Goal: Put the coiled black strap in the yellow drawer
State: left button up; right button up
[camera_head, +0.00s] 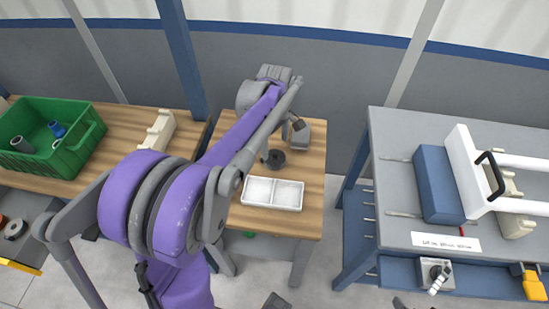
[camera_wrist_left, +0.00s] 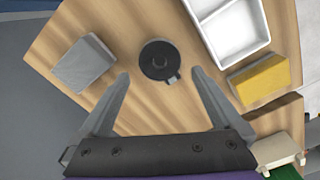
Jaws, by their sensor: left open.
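The coiled black strap (camera_head: 275,158) lies flat on the small wooden table beside the white tray. It also shows in the left wrist view (camera_wrist_left: 159,60), with a short end sticking out. My left gripper (camera_wrist_left: 161,74) is open and empty, its fingertips to either side of the strap's near edge; contact cannot be told. In the head view my arm mostly hides this gripper. A yellow edge (camera_head: 20,266) at the far left appears to be the front of an open drawer holding a round dark item (camera_head: 15,229).
The white two-part tray (camera_head: 272,193), a grey block (camera_wrist_left: 83,63) and a yellow block (camera_wrist_left: 260,78) are near the strap. A green crate (camera_head: 85,150) stands on the left bench. A grey workbench (camera_head: 400,150) with a blue block is at right, across a gap.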

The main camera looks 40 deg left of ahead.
aim_at(274, 157)
pick_arm(q)
jog(key=f, duration=0.6)
jog(key=shift+a+f, duration=0.2)
jog(key=shift+a, duration=0.05)
jog(key=c, duration=1.2)
